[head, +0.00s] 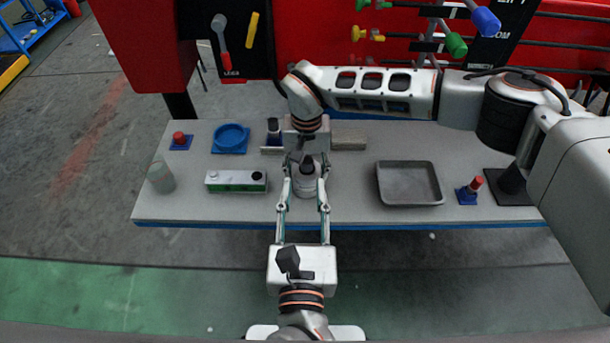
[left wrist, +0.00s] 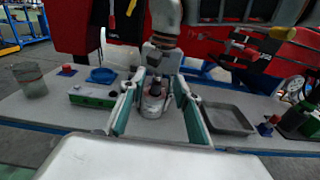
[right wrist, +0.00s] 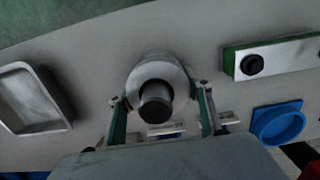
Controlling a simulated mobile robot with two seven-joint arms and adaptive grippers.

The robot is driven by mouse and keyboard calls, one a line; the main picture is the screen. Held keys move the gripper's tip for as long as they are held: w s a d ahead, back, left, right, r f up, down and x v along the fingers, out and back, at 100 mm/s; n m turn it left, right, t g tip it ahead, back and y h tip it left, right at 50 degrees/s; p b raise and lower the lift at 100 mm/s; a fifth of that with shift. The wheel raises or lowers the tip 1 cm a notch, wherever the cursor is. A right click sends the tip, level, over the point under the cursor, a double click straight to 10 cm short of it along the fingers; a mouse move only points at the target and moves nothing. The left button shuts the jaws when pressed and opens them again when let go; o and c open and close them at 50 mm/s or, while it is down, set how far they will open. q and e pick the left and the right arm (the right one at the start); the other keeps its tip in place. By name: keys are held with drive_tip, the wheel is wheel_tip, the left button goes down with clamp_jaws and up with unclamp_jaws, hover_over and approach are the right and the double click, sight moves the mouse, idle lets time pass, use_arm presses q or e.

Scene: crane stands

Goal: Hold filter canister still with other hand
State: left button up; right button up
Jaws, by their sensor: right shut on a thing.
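The filter canister (head: 307,187) is a pale grey cylinder with a dark top, standing upright near the front middle of the bench. My right gripper (head: 306,162) comes down over it from behind and is shut on it. In the right wrist view the canister (right wrist: 163,72) sits between the right fingers, dark top toward the camera. My left gripper (head: 304,193) reaches in from the front edge with its fingers on either side of the canister. In the left wrist view the canister (left wrist: 153,103) stands between these spread fingers, with gaps visible; the left gripper is open.
A green-and-white box (head: 236,182), a blue round dish (head: 230,138) and a translucent cup (head: 161,178) stand to the left. A grey tray (head: 409,184) and a red-topped blue piece (head: 469,191) stand to the right. The bench between canister and tray is clear.

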use_arm(q)
wheel_tip(320, 180, down, 7)
drive_tip(key=w+m+h, duration=0.3)
drive_tip(key=m, duration=0.2)
drive_tip(key=w+a+r+m+t, duration=0.6)
drive_tip(key=w+a+r+m, duration=0.5)
drive_tip(key=a, duration=0.5)
drive_tip(key=w+d+r+m+g+h, duration=0.3)
drive_tip(key=w+r+m+g+h, duration=0.15)
drive_tip(key=m+h, duration=0.7)
drive_tip(key=w+d+r+m+g+h, duration=0.4)
drive_tip(key=m+h, duration=0.4)
drive_tip(key=m, duration=0.7)
drive_tip(key=w+d+f+m+g+y, duration=0.2)
drive_tip(key=d+f+m+g+y, duration=0.1)
drive_tip(key=f+m+g, duration=0.4)
drive_tip(key=w+d+f+m+g+y, duration=0.2)
drive_tip(key=d+f+m+g+y, duration=0.15)
drive_tip(key=f+m+g, duration=0.4)
drive_tip(key=s+a+f+m+g+y, duration=0.3)
drive_tip(key=s+a+g+y, duration=0.1)
drive_tip(key=s+g+y, duration=0.3)
drive_tip(key=shift+h, duration=0.6)
drive_tip(key=shift+s+r+x, duration=0.15)
drive_tip(key=shift+x, duration=1.8)
drive_tip(key=shift+s+r+x, duration=0.1)
drive_tip(key=shift+s+x, duration=0.05)
drive_tip(key=shift+x, duration=1.8)
